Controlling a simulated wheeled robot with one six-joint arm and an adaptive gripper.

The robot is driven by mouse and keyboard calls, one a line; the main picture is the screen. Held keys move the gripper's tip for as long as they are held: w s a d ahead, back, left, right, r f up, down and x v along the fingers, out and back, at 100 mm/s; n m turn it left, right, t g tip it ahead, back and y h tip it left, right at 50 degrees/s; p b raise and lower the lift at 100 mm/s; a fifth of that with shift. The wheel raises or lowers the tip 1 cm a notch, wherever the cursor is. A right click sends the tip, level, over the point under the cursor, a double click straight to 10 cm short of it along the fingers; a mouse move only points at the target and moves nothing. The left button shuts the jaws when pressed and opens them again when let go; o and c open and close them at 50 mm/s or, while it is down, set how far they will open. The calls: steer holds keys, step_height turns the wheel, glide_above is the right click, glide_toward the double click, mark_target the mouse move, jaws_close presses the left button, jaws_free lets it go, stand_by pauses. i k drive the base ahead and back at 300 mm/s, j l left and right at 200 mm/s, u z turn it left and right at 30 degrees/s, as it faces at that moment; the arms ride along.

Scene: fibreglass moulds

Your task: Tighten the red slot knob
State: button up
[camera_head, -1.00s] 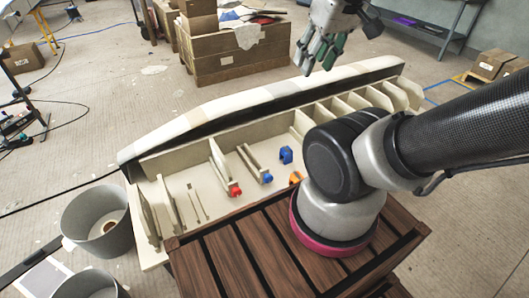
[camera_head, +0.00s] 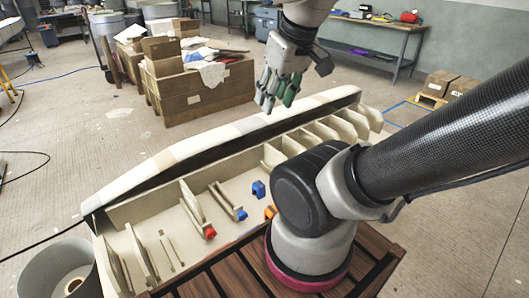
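The red slot knob (camera_head: 210,232) sits at the near end of a slotted upright rib inside the long cream mould (camera_head: 150,203). A blue knob (camera_head: 241,215) is on a similar slotted rib to its right. My gripper (camera_head: 277,98) hangs above the far edge of the mould, up and to the right of the red knob and well apart from it. Its fingers point down and show no object between them. How far they are apart is hard to tell at this angle.
A grey bucket (camera_head: 62,272) stands at the lower left. A wooden crate (camera_head: 205,92) stands behind. The floor at left is mostly clear.

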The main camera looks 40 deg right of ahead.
mark_target(210, 233)
steer(key=k, duration=1.05)
